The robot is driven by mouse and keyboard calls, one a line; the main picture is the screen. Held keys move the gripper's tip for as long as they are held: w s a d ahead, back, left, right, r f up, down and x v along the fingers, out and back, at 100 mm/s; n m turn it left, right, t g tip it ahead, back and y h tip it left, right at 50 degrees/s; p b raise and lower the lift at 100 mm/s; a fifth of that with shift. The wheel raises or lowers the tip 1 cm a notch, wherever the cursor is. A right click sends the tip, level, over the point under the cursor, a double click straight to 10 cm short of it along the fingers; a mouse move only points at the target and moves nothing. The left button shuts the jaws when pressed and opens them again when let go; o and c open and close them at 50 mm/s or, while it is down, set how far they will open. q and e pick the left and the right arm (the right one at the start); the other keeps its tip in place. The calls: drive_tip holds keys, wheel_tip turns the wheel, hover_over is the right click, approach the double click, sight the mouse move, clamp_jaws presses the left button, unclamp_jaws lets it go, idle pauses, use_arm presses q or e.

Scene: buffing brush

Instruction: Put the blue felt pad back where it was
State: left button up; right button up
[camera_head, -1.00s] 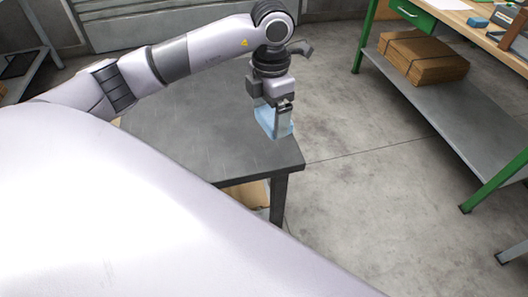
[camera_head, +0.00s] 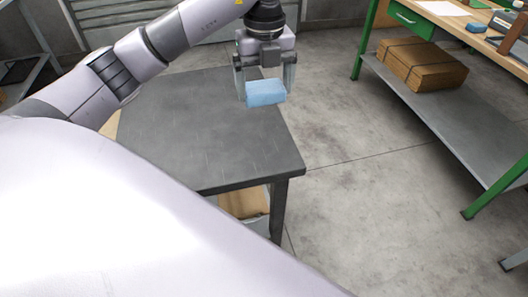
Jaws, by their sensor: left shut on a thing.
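The blue felt pad (camera_head: 265,94) is a light blue block. My left gripper (camera_head: 264,86) points down and is shut on it, with one finger at each side. The pad is held in the air near the far right corner of the dark grey table (camera_head: 190,140). I cannot tell exactly how high it is above the tabletop. My right gripper is not in view.
The grey tabletop looks bare. A cardboard box (camera_head: 245,203) sits on its lower shelf. At the right, a green-framed workbench (camera_head: 470,20) holds a small blue item (camera_head: 478,27), with brown boxes (camera_head: 420,66) on its shelf. Open concrete floor lies between.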

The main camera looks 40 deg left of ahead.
use_arm(q)
wheel_tip(320, 180, down, 18)
drive_tip(key=shift+f+b, duration=0.25)
drive_tip(key=shift+b, duration=0.15)
drive_tip(key=shift+f, duration=0.1)
